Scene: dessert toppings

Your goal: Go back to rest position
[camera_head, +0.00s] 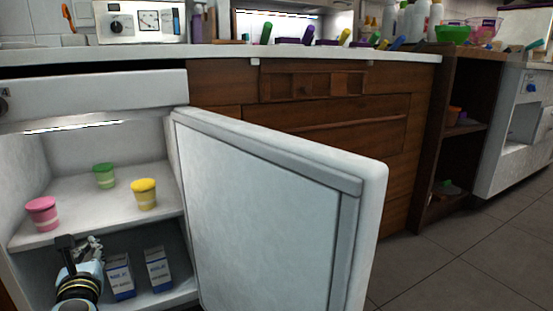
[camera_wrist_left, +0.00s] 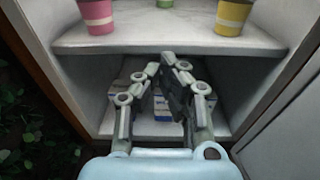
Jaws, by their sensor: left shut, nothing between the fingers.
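My left gripper (camera_head: 92,245) is at the open fridge, in front of its lower compartment and below the shelf edge. In the left wrist view the left gripper (camera_wrist_left: 172,62) shows with its fingertips together and nothing between them. A pink cup (camera_head: 42,213), a green cup (camera_head: 104,175) and a yellow cup (camera_head: 144,193) stand upright on the fridge shelf (camera_head: 80,222). Two milk cartons (camera_head: 120,278) (camera_head: 158,268) stand in the lower compartment, partly hidden behind the gripper in the wrist view. My right gripper does not show.
The fridge door (camera_head: 260,210) stands wide open to the right of the gripper. The countertop (camera_head: 330,52) above holds bottles, bowls and colored items. An open shelf unit (camera_head: 455,150) stands at the right. The tiled floor (camera_head: 460,260) there is clear.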

